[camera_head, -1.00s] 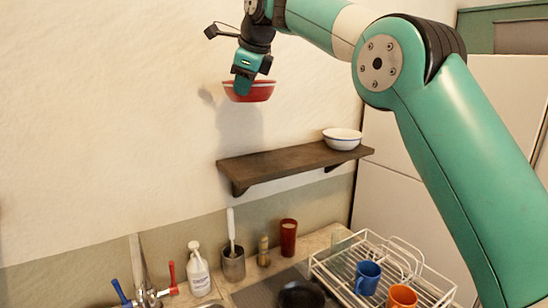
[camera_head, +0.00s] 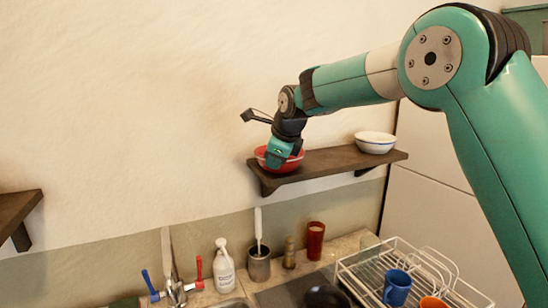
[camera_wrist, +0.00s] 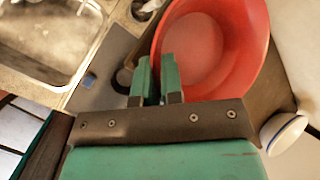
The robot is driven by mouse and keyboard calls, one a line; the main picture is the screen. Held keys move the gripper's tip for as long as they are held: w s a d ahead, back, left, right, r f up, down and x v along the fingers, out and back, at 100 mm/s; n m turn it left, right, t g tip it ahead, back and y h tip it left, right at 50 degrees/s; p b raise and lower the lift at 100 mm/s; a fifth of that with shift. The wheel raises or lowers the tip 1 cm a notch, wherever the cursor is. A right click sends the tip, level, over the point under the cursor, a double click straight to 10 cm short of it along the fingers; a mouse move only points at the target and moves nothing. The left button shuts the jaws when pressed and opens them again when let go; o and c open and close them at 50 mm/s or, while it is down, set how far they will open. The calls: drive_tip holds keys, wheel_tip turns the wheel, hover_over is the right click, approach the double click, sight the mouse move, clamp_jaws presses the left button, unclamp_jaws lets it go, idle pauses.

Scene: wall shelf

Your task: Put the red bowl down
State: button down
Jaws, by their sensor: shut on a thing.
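The red bowl (camera_head: 295,163) is at the left end of the dark wooden wall shelf (camera_head: 330,161) in the head view. It looks upright and very close to the shelf top; I cannot tell if it touches. In the wrist view the gripper's two green fingers (camera_wrist: 157,82) pinch the near rim, and the bowl's inside (camera_wrist: 195,50) shows empty. The fingers hide part of the rim.
A white bowl (camera_head: 375,143) stands at the shelf's right end, with bare shelf between. Below are a dish rack (camera_head: 400,270) with mugs, a red cup (camera_head: 315,241), a soap bottle (camera_head: 224,266) and a sink (camera_wrist: 50,35). Another shelf (camera_head: 17,212) is at far left.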

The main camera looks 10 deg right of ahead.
drive_tip(key=c, duration=1.3)
unclamp_jaws()
drive_tip(key=shift+o, duration=0.2)
drive_tip(key=b+v, duration=0.4)
drive_tip(key=v, duration=0.8)
drive_tip(key=s+a+f+n+g, duration=0.1)
drive_tip(key=s+f+n, duration=0.4)
drive_tip(key=s+n, duration=0.5)
drive_tip(key=s+a+f+n+g+y, duration=0.1)
drive_tip(key=s+f+n+g, duration=0.2)
drive_tip(key=s+f+n, duration=0.3)
drive_tip(key=s+a+f+n+g+y, duration=0.1)
drive_tip(key=s+f+n, duration=0.5)
drive_tip(key=s+n, duration=0.8)
drive_tip(key=s, duration=0.6)
drive_tip(key=shift+s+f+g+p, duration=0.2)
drive_tip(key=shift+s+g+p, duration=0.1)
drive_tip(key=shift+s+g, duration=0.1)
drive_tip(key=shift+f, duration=0.1)
